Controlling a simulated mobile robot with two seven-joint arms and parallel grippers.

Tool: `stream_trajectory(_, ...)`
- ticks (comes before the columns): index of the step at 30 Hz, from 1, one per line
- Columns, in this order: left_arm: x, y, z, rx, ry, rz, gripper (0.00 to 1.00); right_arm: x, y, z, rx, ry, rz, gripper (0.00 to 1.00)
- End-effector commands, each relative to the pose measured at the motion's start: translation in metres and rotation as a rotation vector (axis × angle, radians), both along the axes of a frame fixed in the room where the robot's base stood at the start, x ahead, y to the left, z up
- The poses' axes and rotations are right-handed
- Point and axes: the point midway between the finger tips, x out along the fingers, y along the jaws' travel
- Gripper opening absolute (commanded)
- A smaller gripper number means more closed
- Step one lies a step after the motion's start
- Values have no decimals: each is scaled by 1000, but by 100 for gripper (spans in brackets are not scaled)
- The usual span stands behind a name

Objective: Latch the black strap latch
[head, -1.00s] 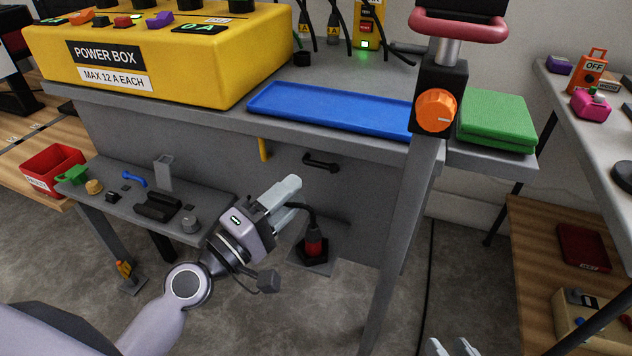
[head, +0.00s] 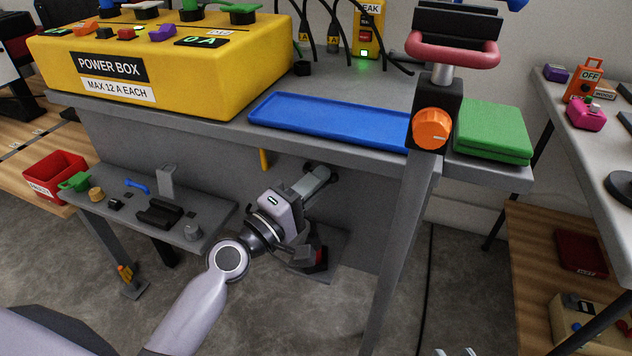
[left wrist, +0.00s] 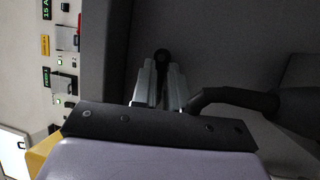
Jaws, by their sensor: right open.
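The black strap latch (head: 334,172) is on the grey panel under the bench, mostly hidden behind my left gripper in the head view. My left gripper (head: 322,176) points at it, with its fingertips at the latch. In the left wrist view, a dark rounded end of the latch (left wrist: 161,55) shows just past and between the fingertips (left wrist: 160,78). The fingers are close together, and I cannot tell whether they grip it. My right gripper (head: 456,352) shows only its two fingertips, apart and empty, at the bottom edge of the head view.
The bench holds a blue tray (head: 325,123), a yellow power box (head: 170,75) and a green block (head: 493,130). A bench leg (head: 395,240) stands right of my left gripper. A low grey shelf (head: 115,222) with small parts is at left. A black cable (left wrist: 235,97) shows near the fingers.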

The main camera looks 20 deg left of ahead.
Motion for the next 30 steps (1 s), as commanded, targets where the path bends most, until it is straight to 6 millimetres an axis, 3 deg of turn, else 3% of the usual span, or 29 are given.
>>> stream_trajectory(14, 0, 0, 0, 61, -1, 0, 0, 1, -3, 7, -25, -7, -5, 40)
stream_trajectory(30, 0, 7, -7, 503, -15, -1, 0, -17, -41, 5, -146, 75, -70, 40)
